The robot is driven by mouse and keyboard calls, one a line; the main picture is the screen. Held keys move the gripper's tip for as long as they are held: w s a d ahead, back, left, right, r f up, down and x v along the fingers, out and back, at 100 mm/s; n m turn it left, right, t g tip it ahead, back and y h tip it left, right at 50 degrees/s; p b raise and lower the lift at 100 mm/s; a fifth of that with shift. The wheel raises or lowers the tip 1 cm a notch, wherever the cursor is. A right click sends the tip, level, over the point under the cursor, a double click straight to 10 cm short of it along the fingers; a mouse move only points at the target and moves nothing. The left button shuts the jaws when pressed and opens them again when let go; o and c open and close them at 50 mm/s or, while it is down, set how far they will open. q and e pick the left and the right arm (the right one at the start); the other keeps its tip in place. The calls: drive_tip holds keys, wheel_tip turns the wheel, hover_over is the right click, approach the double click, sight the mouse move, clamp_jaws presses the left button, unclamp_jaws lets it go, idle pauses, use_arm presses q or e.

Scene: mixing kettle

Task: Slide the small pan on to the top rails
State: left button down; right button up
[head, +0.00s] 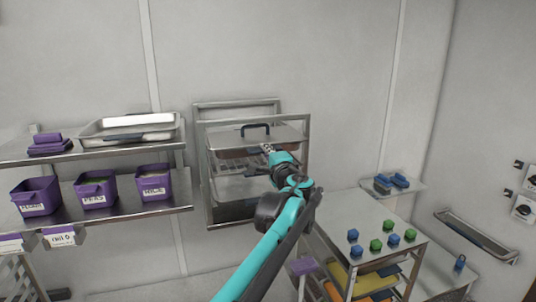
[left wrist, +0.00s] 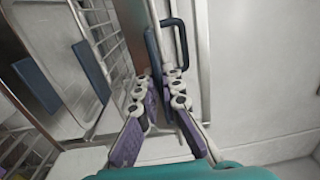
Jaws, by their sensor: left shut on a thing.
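The metal rack (head: 213,190) stands against the back wall, with rails inside. The small pan (head: 285,134) lies about level at its top, with a dark blue looped handle (head: 256,126). My left gripper (head: 266,149) is at the pan's near edge. The exact contact is partly hidden by the fingers. Whether the pan's sides sit on the rails cannot be told. My right gripper is not in view.
Left shelves hold a metal tray (head: 92,133) and purple bins (head: 96,190). A cart (head: 398,226) with blue and green pieces stands at the right. Lower pans with blue grips (left wrist: 91,72) sit in the rack. Clear wall lies above the rack.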

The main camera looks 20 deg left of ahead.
use_arm(q)
drive_tip(key=shift+p+x, duration=0.55)
drive_tip(key=shift+x, duration=2.8)
drive_tip(key=shift+w+a+f, duration=0.15)
drive_tip(key=shift+w+f, duration=0.1)
drive_tip(key=shift+f, duration=0.05)
drive_tip(key=c, duration=1.6)
unclamp_jaws()
drive_tip(key=shift+s, duration=0.2)
drive_tip(key=o, duration=0.5)
drive_tip(key=shift+f, duration=0.1)
drive_tip(key=shift+c, duration=0.2)
